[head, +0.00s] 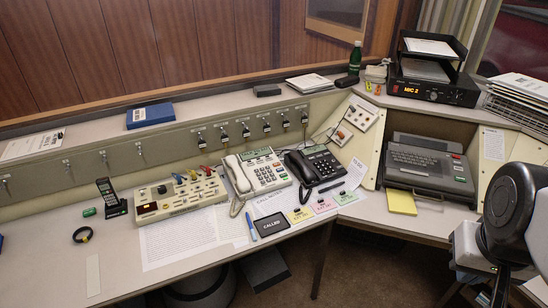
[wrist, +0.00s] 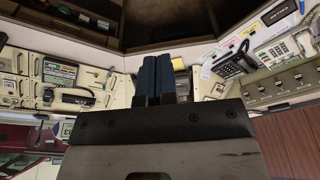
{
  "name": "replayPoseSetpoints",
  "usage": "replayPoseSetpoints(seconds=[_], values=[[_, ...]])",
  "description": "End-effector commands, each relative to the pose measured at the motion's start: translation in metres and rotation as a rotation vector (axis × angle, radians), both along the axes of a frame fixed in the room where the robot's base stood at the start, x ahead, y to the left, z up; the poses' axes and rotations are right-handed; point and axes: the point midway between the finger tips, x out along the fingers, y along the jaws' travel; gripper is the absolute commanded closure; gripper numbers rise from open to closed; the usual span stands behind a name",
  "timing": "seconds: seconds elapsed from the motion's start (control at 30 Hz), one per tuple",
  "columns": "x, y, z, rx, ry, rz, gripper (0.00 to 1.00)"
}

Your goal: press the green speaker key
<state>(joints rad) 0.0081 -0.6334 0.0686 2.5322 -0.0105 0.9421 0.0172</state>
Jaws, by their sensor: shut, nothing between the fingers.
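A cream desk phone (head: 257,172) with a green display and a handset on its left side stands on the desk near the middle of the head view. A black desk phone (head: 314,165) with a greenish display stands just right of it; it also shows in the wrist view (wrist: 233,64). The green speaker key is too small to make out for certain on either phone. My gripper (wrist: 154,62) shows in the wrist view with its two dark fingers side by side, shut and empty. It is well apart from the phones. In the head view its fingers are not seen.
A cream switch box (head: 180,197) and a cordless handset (head: 111,198) stand left of the phones. Papers, coloured tags and a pen (head: 251,226) lie in front. A grey typewriter-like machine (head: 429,170) with a yellow pad (head: 401,201) stands right. A panel with hooked plugs runs behind.

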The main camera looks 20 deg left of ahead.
Motion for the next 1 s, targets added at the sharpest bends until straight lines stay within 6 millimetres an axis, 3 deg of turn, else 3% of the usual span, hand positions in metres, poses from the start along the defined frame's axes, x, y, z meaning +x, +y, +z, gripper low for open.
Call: replayPoseSetpoints(seconds=[0.67, 1.0], values=[[0.002, 0.0, 0.0, -0.003, 0.001, 0.004, 1.0], [0.031, 0.002, 0.006, -0.059, 0.016, 0.066, 1.0]])
